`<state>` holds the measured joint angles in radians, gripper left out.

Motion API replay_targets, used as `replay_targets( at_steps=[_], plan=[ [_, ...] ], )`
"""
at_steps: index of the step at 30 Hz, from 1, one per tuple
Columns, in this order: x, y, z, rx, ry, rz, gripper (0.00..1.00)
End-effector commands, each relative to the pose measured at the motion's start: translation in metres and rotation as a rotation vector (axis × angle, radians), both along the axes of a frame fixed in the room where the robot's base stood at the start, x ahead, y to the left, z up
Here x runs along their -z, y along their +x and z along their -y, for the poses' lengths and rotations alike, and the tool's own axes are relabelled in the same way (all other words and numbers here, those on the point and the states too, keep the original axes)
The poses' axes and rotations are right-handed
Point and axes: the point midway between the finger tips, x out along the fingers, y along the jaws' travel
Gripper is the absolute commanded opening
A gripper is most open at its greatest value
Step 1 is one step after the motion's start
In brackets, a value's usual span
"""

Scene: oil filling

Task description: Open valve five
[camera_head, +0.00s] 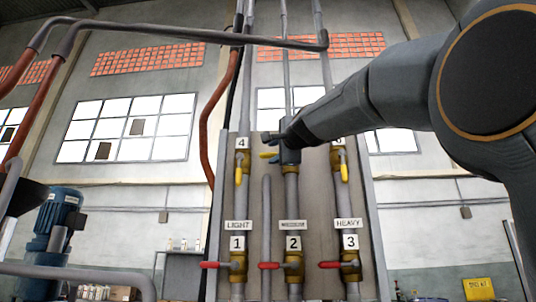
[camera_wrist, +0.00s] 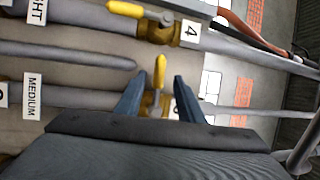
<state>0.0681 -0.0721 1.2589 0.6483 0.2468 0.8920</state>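The middle pipe carries a brass valve with a yellow lever (camera_head: 268,155), between valve 4 and the right-hand valve. Its number label is hidden, so I take it as valve five by position. The lever points left, across the vertical pipe. My gripper (camera_head: 270,139) is at this valve, covering much of its body. In the wrist view the same lever (camera_wrist: 160,70) stands between the two spread fingers of my gripper (camera_wrist: 161,82). A gap shows on both sides of the lever, and I see no clear contact.
Valve 4's yellow lever (camera_head: 239,174) and the right-hand valve's yellow lever (camera_head: 344,172) hang down along their pipes. Below are red-handled valves 1 (camera_head: 216,265), 2 (camera_head: 270,265) and 3 (camera_head: 330,264). A bare grey pipe (camera_head: 267,225) rises between the left and middle pipes.

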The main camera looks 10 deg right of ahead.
Motion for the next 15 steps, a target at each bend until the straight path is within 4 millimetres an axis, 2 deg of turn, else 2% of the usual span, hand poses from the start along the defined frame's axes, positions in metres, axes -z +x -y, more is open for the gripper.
replay_targets(
  at_steps=[6,15],
  plan=[
    [-0.007,0.034,-0.004,-0.001,-0.002,-0.004,0.35],
    [-0.01,0.056,-0.007,-0.002,-0.003,-0.002,0.35]
  ],
)
